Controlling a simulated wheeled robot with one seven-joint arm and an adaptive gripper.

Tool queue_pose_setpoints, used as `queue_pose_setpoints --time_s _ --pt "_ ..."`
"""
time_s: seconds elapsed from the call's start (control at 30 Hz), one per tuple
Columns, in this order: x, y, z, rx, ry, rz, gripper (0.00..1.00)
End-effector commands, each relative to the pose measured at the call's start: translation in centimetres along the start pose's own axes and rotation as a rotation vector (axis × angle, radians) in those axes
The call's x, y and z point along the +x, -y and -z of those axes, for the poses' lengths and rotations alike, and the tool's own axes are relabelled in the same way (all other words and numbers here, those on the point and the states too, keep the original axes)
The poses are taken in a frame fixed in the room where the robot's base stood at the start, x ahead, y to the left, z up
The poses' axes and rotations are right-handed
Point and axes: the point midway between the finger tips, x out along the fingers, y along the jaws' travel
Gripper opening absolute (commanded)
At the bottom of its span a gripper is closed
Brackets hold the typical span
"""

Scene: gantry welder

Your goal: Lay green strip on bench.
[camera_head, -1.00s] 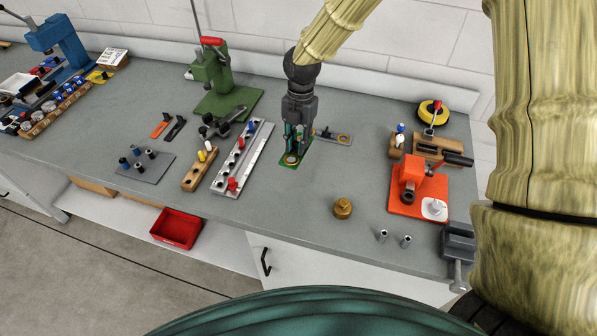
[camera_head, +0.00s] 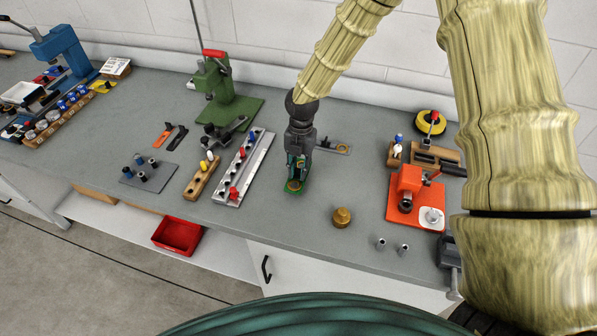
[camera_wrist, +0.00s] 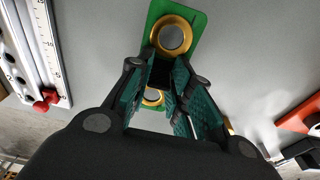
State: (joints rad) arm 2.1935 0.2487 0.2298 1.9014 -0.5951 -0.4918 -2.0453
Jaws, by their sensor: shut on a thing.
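A green strip (camera_head: 293,187) with a brass-coloured ring at its near end is in my gripper (camera_head: 297,170), over the middle of the grey bench (camera_head: 300,225). In the wrist view the green strip (camera_wrist: 180,14) runs out past the fingertips, and its ring (camera_wrist: 172,37) shows a grey centre. My gripper (camera_wrist: 163,85) is shut on the strip, with teal finger pads either side. A second ring shows between the fingers. The strip looks close to the bench top; I cannot tell whether it touches.
A long metal rail (camera_head: 243,170) with pegs lies left of my gripper. A grey strip (camera_head: 332,147) lies just behind it. A brass knob (camera_head: 341,217) and an orange press (camera_head: 412,195) stand to the right. Bare bench lies in front of my gripper.

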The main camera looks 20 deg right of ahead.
Motion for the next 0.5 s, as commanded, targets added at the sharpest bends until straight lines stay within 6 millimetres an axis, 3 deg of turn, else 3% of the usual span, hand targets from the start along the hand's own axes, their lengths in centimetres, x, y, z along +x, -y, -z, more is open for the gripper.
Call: queue_pose_setpoints --time_s 0.2,0.5 --pt "2.2 0.0 -0.2 0.000 -0.001 0.001 0.05" --pt "2.6 0.0 -0.3 0.000 -0.001 0.000 0.05"
